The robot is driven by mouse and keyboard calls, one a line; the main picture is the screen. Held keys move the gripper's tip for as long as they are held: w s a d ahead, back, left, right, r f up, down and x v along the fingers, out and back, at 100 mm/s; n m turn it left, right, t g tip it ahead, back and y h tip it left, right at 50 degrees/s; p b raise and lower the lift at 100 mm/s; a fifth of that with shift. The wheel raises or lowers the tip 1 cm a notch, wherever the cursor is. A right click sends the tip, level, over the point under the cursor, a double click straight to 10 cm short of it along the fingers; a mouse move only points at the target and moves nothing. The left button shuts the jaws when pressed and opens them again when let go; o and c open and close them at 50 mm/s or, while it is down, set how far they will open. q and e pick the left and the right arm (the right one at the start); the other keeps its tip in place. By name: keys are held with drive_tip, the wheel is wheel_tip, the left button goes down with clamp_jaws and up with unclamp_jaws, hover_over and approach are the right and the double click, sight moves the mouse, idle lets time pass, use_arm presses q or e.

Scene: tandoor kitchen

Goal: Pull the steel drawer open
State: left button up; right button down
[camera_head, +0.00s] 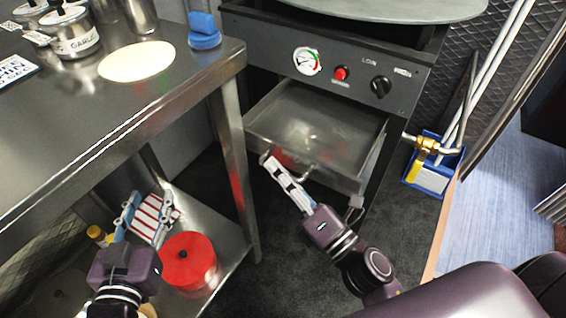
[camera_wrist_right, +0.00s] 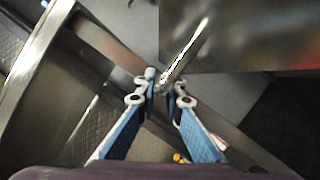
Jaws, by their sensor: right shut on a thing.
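The steel drawer (camera_head: 308,122) sits below the black cooker unit and is pulled partway out, its inside visible and empty. It also shows in the right wrist view (camera_wrist_right: 245,35). A bar handle (camera_wrist_right: 187,52) runs along its front. My right gripper (camera_head: 272,168) is at the drawer's front and is shut on the handle; in the right wrist view its two fingers (camera_wrist_right: 164,88) lie on either side of the bar. My left gripper (camera_head: 150,202) is open, low at the left beside the steel table, away from the drawer.
The steel table (camera_head: 130,120) stands left of the drawer, its leg close by. A blue holder (camera_head: 432,165) with poles stands right. Dark floor lies clear before the drawer.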

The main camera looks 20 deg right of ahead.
drive_tip(key=c, duration=2)
unclamp_jaws()
drive_tip(key=shift+c, duration=0.2)
drive_tip(key=shift+s+f, duration=0.1)
drive_tip(key=shift+s, duration=0.05)
drive_tip(key=v, duration=1.1)
drive_tip(key=shift+s+d, duration=0.2)
drive_tip(key=shift+s, duration=0.15)
